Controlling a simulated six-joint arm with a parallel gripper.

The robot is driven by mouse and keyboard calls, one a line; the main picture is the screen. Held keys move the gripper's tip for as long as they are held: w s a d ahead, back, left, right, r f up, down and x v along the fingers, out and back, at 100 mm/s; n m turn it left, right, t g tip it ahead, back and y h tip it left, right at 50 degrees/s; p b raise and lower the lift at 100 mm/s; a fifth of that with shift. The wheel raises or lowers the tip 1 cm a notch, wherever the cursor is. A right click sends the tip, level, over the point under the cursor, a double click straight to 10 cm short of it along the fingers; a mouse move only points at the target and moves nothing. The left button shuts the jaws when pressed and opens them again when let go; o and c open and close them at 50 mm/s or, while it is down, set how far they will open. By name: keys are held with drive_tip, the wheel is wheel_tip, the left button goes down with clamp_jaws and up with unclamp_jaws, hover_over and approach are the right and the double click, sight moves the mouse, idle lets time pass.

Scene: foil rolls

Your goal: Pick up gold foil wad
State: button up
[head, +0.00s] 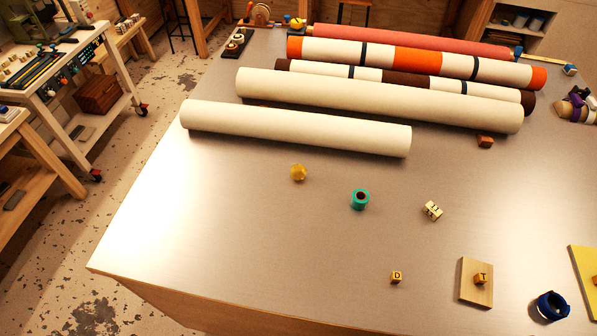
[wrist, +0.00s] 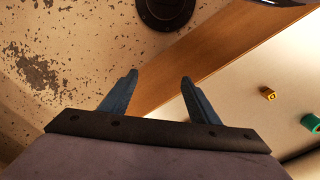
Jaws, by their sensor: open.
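The gold foil wad (head: 299,172) is a small crumpled yellow-gold lump. In the head view it lies on the metal table top (head: 230,220), in front of the nearest cream roll and left of a teal ring. My gripper (wrist: 159,80) shows only in the wrist view. Its two dark blue fingers are apart with nothing between them, over the floor beside the table's wooden edge.
Several long rolls lie across the table's back, the nearest a cream roll (head: 295,128). The teal ring (head: 360,199), lettered cubes (head: 397,277), a wooden board (head: 470,295) and a blue ring (head: 551,306) are nearby. The table's left front is clear.

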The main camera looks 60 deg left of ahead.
drive_tip(key=shift+r, duration=0.1)
wheel_tip(320, 180, up, 5)
drive_tip(key=w+a+f+n+t+y+b, duration=0.1)
drive_tip(key=w+a+n+t+y+b, duration=0.2)
drive_tip(key=a, duration=0.7)
drive_tip(key=w+a+f+n, duration=0.15)
drive_tip(key=w+a, duration=0.35)
drive_tip(key=a, duration=0.5)
drive_tip(key=w+a+n+t+y+b, duration=0.25)
drive_tip(key=w+a, duration=0.25)
drive_tip(key=a, duration=0.6)
drive_tip(key=r+n+y+b, duration=0.2)
drive_tip(key=n+y+b, duration=0.2)
drive_tip(key=n+y, duration=0.25)
hover_over(298, 176)
drive_tip(key=s+d, duration=0.3)
drive_tip(key=d, duration=0.1)
drive_tip(key=shift+m, duration=0.35)
drive_tip(key=f, duration=0.9)
drive_tip(key=shift+w+d+f+p, duration=0.2)
drive_tip(key=shift+w+d+p, duration=0.1)
drive_tip(key=shift+w+p, duration=0.1)
drive_tip(key=shift+f, duration=0.45)
drive_tip(key=shift+p+x, duration=0.45)
drive_tip(key=shift+x, duration=0.65)
